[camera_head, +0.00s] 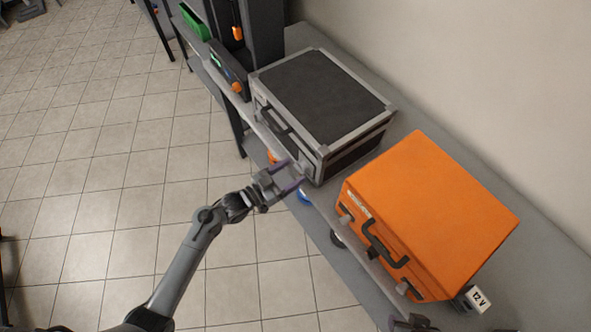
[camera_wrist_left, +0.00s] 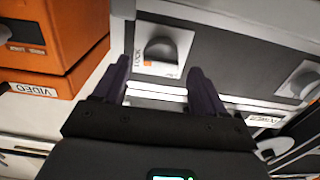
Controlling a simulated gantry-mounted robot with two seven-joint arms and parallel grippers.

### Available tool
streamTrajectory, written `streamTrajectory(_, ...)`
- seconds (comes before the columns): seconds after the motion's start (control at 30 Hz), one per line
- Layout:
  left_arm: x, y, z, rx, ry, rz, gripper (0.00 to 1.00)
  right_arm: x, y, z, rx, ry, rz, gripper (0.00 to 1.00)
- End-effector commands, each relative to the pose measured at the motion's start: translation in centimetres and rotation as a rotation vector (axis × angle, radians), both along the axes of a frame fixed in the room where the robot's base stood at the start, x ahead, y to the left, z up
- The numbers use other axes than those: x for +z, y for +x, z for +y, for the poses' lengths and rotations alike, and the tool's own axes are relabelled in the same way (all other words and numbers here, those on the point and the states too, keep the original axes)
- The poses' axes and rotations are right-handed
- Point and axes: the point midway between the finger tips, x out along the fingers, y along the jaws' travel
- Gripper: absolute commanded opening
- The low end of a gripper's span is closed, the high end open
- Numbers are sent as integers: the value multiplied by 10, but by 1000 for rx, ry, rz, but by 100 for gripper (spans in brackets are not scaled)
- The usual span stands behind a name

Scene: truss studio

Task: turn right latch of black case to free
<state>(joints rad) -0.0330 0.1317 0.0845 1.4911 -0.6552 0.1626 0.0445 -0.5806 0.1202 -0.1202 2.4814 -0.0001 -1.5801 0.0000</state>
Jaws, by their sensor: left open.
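The black case (camera_head: 322,88) has a dark lid with grey metal edging and lies closed on the bench. My left gripper (camera_head: 292,174) is open at its front, by the corner nearest the orange case. In the left wrist view, a latch (camera_wrist_left: 160,50) on a pale plate sits just beyond and between the open fingertips (camera_wrist_left: 162,70). Its plate carries small lettering and an orange mark. I cannot tell whether the fingers touch it. In the head view the gripper largely hides this latch. What may be my right gripper (camera_head: 412,323) barely shows at the bottom edge; its jaws are unclear.
An orange case (camera_head: 430,215) with a black handle stands beside the black case; it also shows in the left wrist view (camera_wrist_left: 62,62). A 12 V box (camera_head: 478,298) is beyond it. Dark equipment (camera_head: 250,40) stands at the bench's far end. The tiled floor in front is clear.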

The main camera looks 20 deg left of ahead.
Motion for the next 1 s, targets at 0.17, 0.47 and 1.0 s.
streamTrajectory(0.17, 0, 15, -9, 1, 0, 0, 71, -3, 0, -1, 2, -4, -1, 43)
streamTrajectory(0.47, 0, 19, -12, 1, 1, 1, 71, -3, 0, -1, 2, -4, 0, 43)
streamTrajectory(1.0, 0, 19, -12, 1, 1, 1, 17, -3, 0, 1, -2, 3, 0, 43)
